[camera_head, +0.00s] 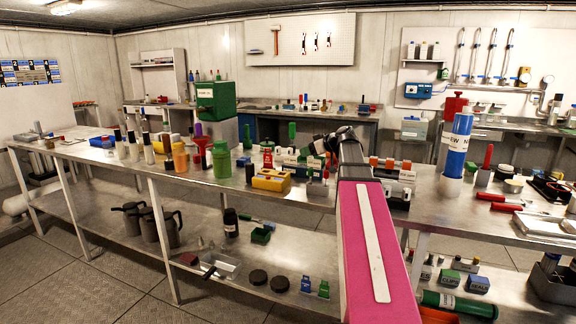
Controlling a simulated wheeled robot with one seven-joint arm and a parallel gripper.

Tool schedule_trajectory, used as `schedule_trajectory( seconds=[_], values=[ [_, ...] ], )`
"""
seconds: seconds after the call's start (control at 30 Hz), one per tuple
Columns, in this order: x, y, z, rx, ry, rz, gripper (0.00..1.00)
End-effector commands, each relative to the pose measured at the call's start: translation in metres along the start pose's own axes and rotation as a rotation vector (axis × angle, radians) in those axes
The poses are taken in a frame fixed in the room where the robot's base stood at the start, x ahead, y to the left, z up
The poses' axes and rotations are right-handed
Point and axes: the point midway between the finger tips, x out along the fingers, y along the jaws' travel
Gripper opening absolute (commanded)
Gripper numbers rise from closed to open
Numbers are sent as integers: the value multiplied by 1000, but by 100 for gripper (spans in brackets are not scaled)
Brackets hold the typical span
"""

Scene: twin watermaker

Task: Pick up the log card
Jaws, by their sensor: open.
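I cannot tell for certain which thing is the log card. A flat white sheet or board (542,225) lies on the metal bench (440,208) at the right; its markings are too small to read. My pink arm reaches forward over the bench in the middle. My dark gripper (322,145) is at its far end, small and partly hidden by my own arm links, above the bench among small containers. It is open, and I see nothing held in it. It is well to the left of the white sheet.
Bottles and a green jug (221,160) crowd the bench left of my arm. A yellow block (271,180) sits near its front edge. A tall blue cylinder (457,145) and red-handled tools (497,201) stand or lie at the right. A lower shelf (120,235) holds dark jugs.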

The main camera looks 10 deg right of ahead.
Motion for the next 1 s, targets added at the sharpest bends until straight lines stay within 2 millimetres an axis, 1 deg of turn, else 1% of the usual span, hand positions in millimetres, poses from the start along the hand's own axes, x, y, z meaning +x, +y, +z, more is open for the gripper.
schedule_trajectory(
  seconds=[0.07,0.17,0.27,0.5,0.77,1.0],
  values=[
    [-5,0,7,-1,-14,-8,47],
    [-3,0,9,-2,-22,-13,47],
    [6,1,9,-2,-22,-13,47],
    [42,2,9,-2,-21,-12,47],
    [59,2,8,-2,-20,-11,47],
    [92,6,5,-1,-20,-13,47]
  ],
)
